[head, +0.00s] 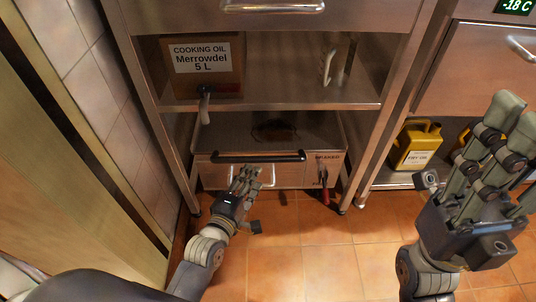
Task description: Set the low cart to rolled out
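The low cart (303,176) is a metal box on the floor in the bottom bay of the steel unit, under the shelf. It has a black bar handle (280,156) across its front, a small label at the right and a red-tipped lever (324,186). My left gripper (246,176) is low in front of the cart, its fingertips just below the black bar and overlapping the cart's front. I cannot tell whether it touches the cart or is closed on anything. My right gripper (468,140) is raised at the right, open and empty, away from the cart.
A cooking oil box (203,60) with a tap sits on the shelf (290,95) above the cart. Yellow fry oil jugs (416,146) stand on a low shelf at the right. The tiled floor (300,240) in front is clear. A tiled wall (95,70) bounds the left.

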